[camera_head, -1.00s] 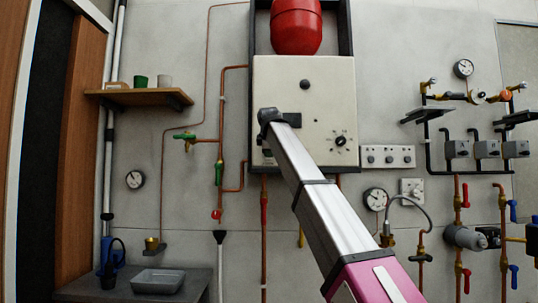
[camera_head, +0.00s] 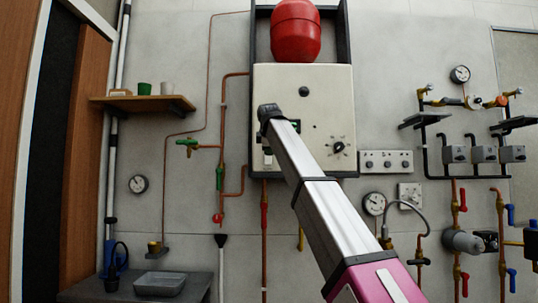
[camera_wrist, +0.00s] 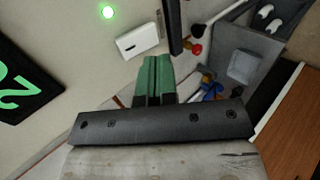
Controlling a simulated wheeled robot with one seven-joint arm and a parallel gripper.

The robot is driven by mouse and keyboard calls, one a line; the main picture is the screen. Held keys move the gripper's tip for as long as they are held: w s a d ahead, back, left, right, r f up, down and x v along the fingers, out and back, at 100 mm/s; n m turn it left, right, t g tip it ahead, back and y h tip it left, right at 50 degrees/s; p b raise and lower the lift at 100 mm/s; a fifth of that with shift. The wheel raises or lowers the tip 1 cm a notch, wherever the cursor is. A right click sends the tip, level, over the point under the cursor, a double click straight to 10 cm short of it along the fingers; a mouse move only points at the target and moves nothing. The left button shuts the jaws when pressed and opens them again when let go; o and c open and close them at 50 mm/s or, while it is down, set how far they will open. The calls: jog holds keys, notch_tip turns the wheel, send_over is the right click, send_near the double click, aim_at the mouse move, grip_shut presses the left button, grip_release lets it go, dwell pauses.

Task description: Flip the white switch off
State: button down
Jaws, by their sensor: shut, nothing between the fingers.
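The white switch (camera_wrist: 138,40) is a small white block on the cream front panel (camera_head: 322,88) of the boiler-like unit. It also shows low on the panel's left side in the head view (camera_head: 267,158). I cannot tell which way it is flipped. My gripper (camera_wrist: 154,60) has green fingers, closed together with nothing between them. In the head view the fingers are hidden behind my wrist.
A dark display with a green digit (camera_wrist: 18,90) and a green light (camera_wrist: 107,12) sit on the panel near the switch. A round knob (camera_head: 338,147) is on its right side. A grey tray (camera_head: 160,283) stands below.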

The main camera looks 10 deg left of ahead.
jog(key=v, duration=0.8)
jog(key=shift+r, duration=0.6)
jog(key=shift+s+f, duration=0.1)
